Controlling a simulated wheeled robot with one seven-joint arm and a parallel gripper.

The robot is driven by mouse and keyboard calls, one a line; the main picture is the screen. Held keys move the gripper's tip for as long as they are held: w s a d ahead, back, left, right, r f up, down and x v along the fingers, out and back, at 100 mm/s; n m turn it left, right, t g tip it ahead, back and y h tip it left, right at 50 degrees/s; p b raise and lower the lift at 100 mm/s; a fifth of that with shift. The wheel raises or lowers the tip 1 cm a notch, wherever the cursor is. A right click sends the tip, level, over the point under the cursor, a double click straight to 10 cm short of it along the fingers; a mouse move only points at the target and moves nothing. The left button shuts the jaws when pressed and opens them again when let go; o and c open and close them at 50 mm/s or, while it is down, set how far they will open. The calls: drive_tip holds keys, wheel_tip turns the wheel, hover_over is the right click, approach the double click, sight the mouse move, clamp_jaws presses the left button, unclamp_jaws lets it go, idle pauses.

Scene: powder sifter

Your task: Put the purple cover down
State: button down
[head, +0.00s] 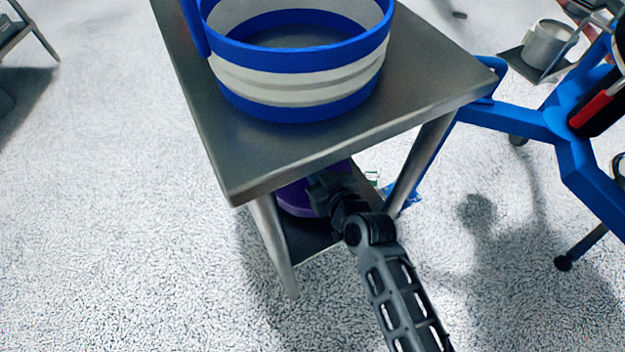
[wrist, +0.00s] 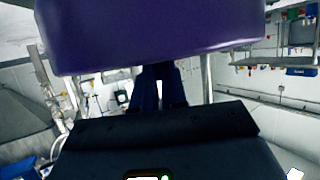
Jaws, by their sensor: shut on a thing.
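The purple cover (head: 296,198) shows in the head view under the table top, above the lower shelf, partly hidden by the table top and my arm. In the wrist view the purple cover (wrist: 150,30) fills the top of the picture, very close. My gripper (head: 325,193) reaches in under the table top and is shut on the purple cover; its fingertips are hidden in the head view. In the wrist view the dark fingers of my gripper (wrist: 158,88) reach the cover's lower edge. I cannot tell whether the cover touches the shelf.
A metal table (head: 440,80) has a blue and white ring-shaped sifter (head: 300,90) on top. Its dark lower shelf (head: 308,240) lies below, between the legs. A blue frame (head: 525,118) stands at the right.

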drive_tip(key=shift+f+b, duration=0.8)
drive_tip(key=shift+f, duration=1.2)
drive_tip(key=shift+f, duration=0.2)
drive_tip(key=c, duration=1.2)
unclamp_jaws()
drive_tip(key=shift+r, duration=0.15)
drive_tip(key=shift+s+d+r, duration=0.1)
drive_tip(key=p+v, duration=0.1)
drive_tip(key=v, duration=1)
drive_tip(key=shift+s+d+r, duration=0.1)
drive_tip(key=shift+s+d, duration=0.1)
drive_tip(key=shift+s, duration=0.15)
